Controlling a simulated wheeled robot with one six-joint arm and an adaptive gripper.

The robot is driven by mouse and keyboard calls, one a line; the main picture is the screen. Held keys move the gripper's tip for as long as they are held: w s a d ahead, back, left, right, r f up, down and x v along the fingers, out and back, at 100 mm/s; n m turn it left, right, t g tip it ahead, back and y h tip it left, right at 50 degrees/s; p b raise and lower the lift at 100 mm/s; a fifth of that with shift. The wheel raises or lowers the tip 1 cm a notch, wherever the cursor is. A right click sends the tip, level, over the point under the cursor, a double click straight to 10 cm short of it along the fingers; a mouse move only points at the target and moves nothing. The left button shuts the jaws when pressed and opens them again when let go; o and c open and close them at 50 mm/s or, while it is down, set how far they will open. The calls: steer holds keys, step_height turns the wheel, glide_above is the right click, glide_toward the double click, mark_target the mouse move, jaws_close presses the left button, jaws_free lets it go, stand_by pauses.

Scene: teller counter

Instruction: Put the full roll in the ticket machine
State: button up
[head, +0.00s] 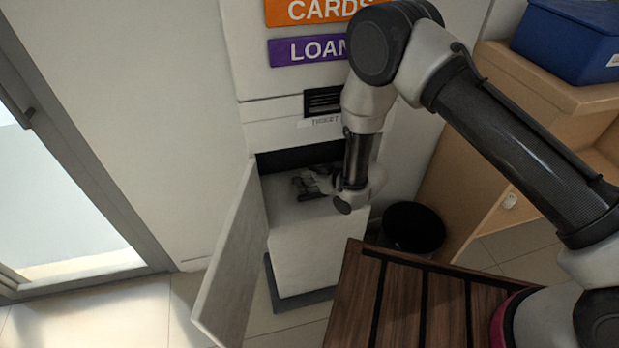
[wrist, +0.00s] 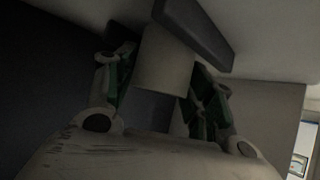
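The ticket machine (head: 313,245) is a white cabinet with its door (head: 235,255) swung open to the left and a dark opening (head: 290,158) at its upper part. My gripper (head: 312,184) is in front of this opening, above the pale top of the lower box. In the wrist view my gripper's green-padded fingers (wrist: 160,85) stand on both sides of a pale, roll-like thing (wrist: 163,62), probably the full roll. A dark bar (wrist: 195,32) overlaps its upper end. I cannot tell whether both fingers touch the roll. The roll cannot be made out in the head view.
A black bin (head: 414,226) stands right of the machine, beside a wooden cabinet (head: 480,140) with a blue box (head: 570,40) on it. A dark slatted wooden surface (head: 420,305) lies in front. Bare floor is at the lower left.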

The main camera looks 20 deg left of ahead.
steer(key=shift+o, duration=0.7)
steer(key=shift+r, duration=0.15)
steer(key=v, duration=1.2)
